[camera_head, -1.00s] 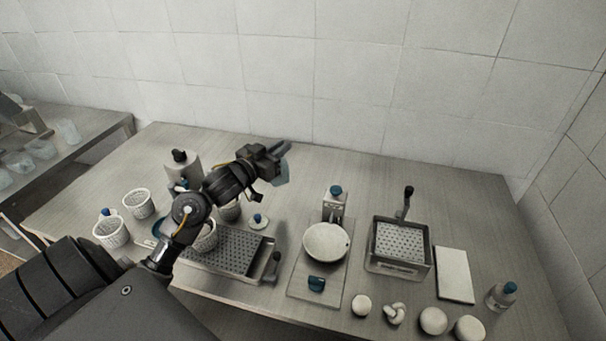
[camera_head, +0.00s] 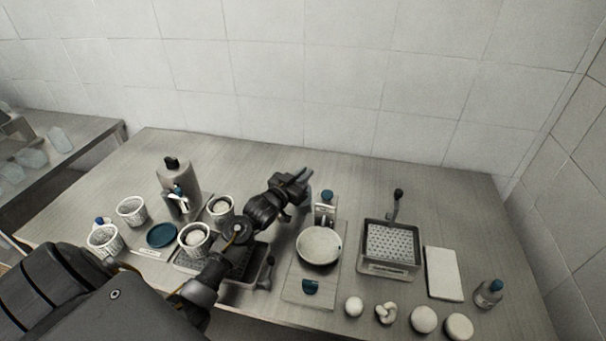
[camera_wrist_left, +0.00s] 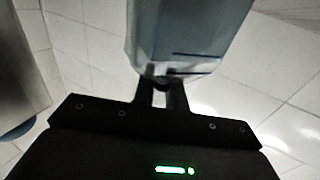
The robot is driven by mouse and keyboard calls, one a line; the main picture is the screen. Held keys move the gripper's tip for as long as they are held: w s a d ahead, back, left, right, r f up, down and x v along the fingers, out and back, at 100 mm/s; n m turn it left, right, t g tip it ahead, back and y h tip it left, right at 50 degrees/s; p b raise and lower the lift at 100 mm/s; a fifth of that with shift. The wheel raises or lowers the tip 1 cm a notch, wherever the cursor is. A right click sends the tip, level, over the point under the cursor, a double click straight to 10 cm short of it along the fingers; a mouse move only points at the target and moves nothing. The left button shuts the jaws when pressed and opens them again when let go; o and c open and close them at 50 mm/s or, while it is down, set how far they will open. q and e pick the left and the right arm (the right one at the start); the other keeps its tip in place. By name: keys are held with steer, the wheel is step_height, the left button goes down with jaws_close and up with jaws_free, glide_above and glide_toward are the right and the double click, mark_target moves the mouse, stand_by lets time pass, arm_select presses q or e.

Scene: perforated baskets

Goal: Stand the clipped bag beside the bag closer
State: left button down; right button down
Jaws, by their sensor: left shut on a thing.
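My left gripper (camera_head: 301,177) is above the rear middle of the table, just left of and behind the upright post (camera_head: 326,208) with a blue knob. In the left wrist view its fingers (camera_wrist_left: 162,88) are shut on a translucent blue-grey bag (camera_wrist_left: 190,32). A dark line crosses the bag near the fingers. In the head view the bag is mostly hidden by my gripper. I cannot tell for sure which device is the bag closer; the post stands on a plate (camera_head: 300,290) behind a round white pan (camera_head: 319,245). My right gripper is not in view.
A perforated tray with a lever (camera_head: 390,243) and a white board (camera_head: 444,273) stand at the right. Perforated cups (camera_head: 132,210) and a grey dispenser (camera_head: 172,178) are at the left. Pale round pieces (camera_head: 424,319) line the front edge. The rear right table is clear.

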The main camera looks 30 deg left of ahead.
arm_select(q)
steer(key=shift+f, duration=0.25)
steer(key=shift+f, duration=0.15)
steer(key=c, duration=1.4)
jaws_free()
steer(key=shift+c, duration=0.2)
